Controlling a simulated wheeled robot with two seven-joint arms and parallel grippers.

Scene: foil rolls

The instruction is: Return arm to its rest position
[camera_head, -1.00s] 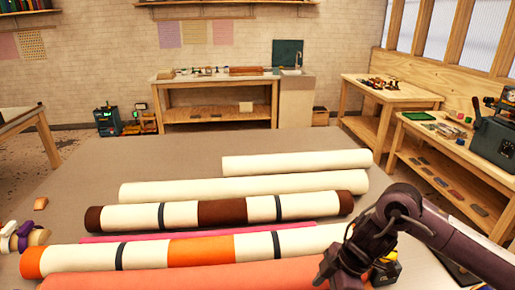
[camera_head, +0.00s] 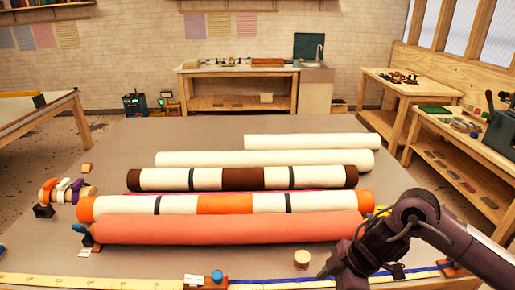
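My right arm comes in from the right. Its gripper (camera_head: 338,268) is low over the table near the front edge, close to the right end of the coral roll (camera_head: 225,227). The fingertips are too dark and small to show whether they are open or shut. No held thing is visible in it. My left arm and gripper are not in view.
Several rolls lie side by side on the table (camera_head: 205,134), including a banded orange-and-white roll (camera_head: 225,204) and a brown-and-white roll (camera_head: 240,178). A small round tan piece (camera_head: 301,258) sits left of my gripper. A yellow measuring strip (camera_head: 90,283) runs along the front.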

